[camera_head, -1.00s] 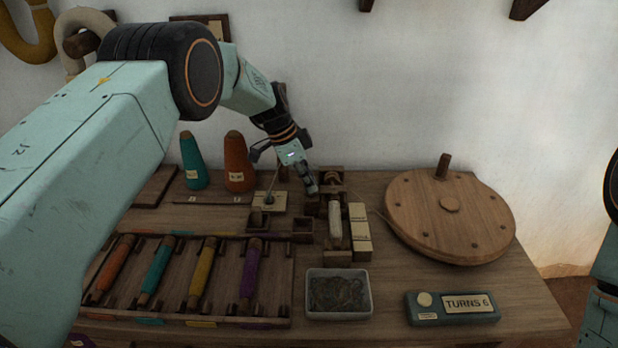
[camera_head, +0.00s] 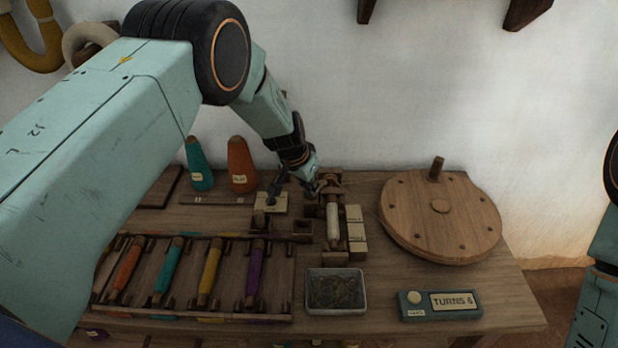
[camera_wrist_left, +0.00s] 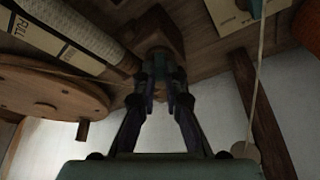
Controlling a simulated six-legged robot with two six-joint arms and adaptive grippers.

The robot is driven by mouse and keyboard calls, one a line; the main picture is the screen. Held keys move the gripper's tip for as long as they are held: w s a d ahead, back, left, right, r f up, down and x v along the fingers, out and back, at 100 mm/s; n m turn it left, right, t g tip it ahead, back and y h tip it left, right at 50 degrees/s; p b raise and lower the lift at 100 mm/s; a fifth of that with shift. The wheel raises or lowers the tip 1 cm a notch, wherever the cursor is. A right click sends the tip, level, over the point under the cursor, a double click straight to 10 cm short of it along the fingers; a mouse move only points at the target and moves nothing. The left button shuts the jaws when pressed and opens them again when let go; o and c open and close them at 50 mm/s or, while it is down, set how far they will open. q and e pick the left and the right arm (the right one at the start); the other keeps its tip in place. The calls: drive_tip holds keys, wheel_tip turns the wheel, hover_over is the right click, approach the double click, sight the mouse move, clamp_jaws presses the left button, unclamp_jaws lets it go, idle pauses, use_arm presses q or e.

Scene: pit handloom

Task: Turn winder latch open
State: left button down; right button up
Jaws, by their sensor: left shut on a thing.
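The winder (camera_head: 335,256) is a small wooden frame at the middle of the bench, with a pale bobbin (camera_head: 333,222) lying in it. My left gripper (camera_head: 313,189) is at the winder's far end, pointing down. In the left wrist view, my left gripper (camera_wrist_left: 162,88) has its fingers close together on a small wooden piece by a dark wooden block (camera_wrist_left: 152,35). This piece appears to be the winder latch; the fingers hide most of it, and its angle cannot be told. My right gripper is out of view.
A large wooden wheel (camera_head: 440,225) with an upright peg stands to the right. A grey tray (camera_head: 336,308), a TURNS 6 counter box (camera_head: 440,304) and a rack of coloured bobbins (camera_head: 180,306) are nearer. Orange (camera_head: 240,165) and teal (camera_head: 199,165) cones stand behind.

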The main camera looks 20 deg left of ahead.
use_arm(q)
drive_tip(key=shift+s+d+n+y+p, duration=0.1)
drive_tip(key=shift+n+y+p, duration=0.3)
drive_tip(key=shift+n, duration=0.5)
drive_tip(key=shift+f+n+y, duration=0.15)
drive_tip(key=shift+n+y, duration=0.25)
drive_tip(key=shift+n, duration=0.5)
drive_tip(key=n+b, duration=0.2)
drive_tip(key=shift+y+b, duration=0.3)
drive_tip(key=shift+d+n+y+b, duration=0.1)
drive_tip(key=shift+n+y+b, duration=0.2)
drive_tip(key=shift+n+b, duration=0.6)
drive_tip(key=c, duration=1.4)
unclamp_jaws()
drive_tip(key=shift+r, duration=0.25)
